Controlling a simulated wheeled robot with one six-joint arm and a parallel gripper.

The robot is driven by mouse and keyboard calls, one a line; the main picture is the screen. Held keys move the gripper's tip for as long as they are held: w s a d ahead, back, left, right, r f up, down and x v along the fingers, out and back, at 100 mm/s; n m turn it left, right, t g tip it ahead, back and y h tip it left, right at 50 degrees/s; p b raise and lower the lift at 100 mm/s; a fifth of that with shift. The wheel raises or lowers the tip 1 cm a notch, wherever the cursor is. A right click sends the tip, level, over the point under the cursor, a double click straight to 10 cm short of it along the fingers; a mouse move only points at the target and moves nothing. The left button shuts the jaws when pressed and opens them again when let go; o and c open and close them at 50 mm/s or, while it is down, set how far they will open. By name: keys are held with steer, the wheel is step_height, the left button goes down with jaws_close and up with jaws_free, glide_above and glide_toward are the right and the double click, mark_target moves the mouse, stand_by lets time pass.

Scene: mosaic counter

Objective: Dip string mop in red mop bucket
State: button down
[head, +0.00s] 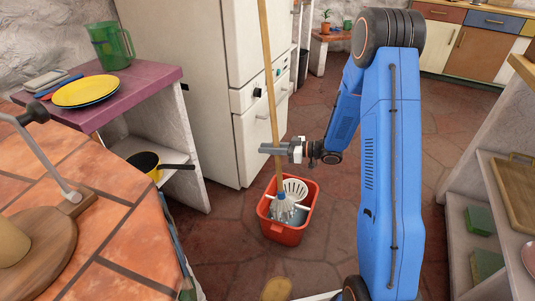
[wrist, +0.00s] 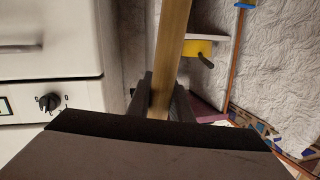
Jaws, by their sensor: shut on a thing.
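The string mop (head: 268,70) has a long wooden handle, a blue collar and pale strands, and stands nearly upright in the head view. My gripper (head: 271,149) is shut on the handle, which also runs between the fingers in the wrist view (wrist: 170,45). The red mop bucket (head: 284,234) stands on the floor below my gripper, with a white slotted wringer (head: 295,188) at its back rim. The mop's strands show within the bucket's opening, towards its left and middle. I cannot tell how deep they sit; the strands are out of the wrist view.
A white fridge (head: 192,80) stands just behind and left of the mop. A purple-topped shelf (head: 150,83) and a tiled counter (head: 115,225) are at left. A pale shelf unit (head: 462,225) is at right. Stone floor (head: 225,240) is open around the bucket.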

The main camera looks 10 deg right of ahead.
mark_target(274, 119)
step_height(274, 119, up, 7)
steer(key=shift+f, duration=0.2)
stand_by(0.4)
stand_by(1.2)
